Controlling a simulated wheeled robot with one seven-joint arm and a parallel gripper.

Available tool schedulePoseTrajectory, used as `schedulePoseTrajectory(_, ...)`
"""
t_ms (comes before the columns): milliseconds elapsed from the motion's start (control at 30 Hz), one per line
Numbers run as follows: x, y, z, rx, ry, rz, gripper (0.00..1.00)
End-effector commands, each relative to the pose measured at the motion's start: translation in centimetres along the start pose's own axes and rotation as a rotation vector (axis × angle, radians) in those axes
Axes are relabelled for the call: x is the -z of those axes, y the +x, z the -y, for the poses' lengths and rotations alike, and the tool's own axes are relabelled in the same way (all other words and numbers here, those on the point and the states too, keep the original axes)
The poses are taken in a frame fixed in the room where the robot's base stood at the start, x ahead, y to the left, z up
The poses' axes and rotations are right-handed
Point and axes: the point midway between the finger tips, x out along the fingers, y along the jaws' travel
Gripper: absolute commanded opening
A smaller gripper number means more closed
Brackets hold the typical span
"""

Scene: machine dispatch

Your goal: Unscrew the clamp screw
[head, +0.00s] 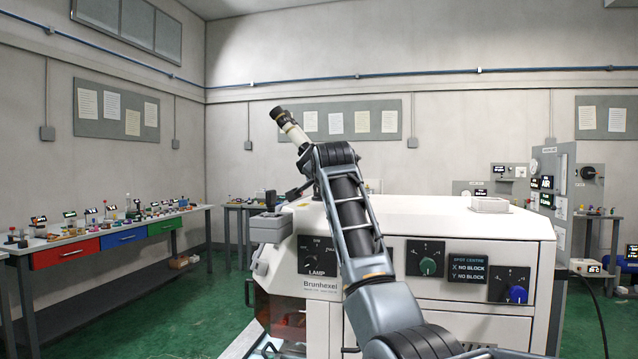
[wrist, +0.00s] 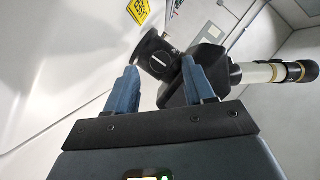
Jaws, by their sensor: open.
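My gripper (wrist: 159,68) is open, with one blue finger on each side of the knob in the picture. I cannot tell whether the fingertips reach around it or stop just short, or whether the right finger touches it. A white and black eyepiece tube (wrist: 275,72) extends right from the housing. The head view shows this tube (head: 290,126) above the machine; my arm hides the knob there.
The white machine (head: 470,220) with knobs and displays fills the middle of the head view. A grey block (head: 270,226) sticks out at its left corner. A workbench (head: 110,238) with small items stands left. Green floor is clear between them.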

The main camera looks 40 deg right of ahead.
Motion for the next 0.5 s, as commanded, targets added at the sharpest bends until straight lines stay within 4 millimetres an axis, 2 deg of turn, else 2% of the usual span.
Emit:
schedulePoseTrajectory(200, 0.1, 1.9, 0.1, -0.001, -0.001, -0.001, 0.53)
schedulePoseTrajectory(500, 0.0, 2.4, 0.0, 0.001, 0.0, -0.001, 0.53)
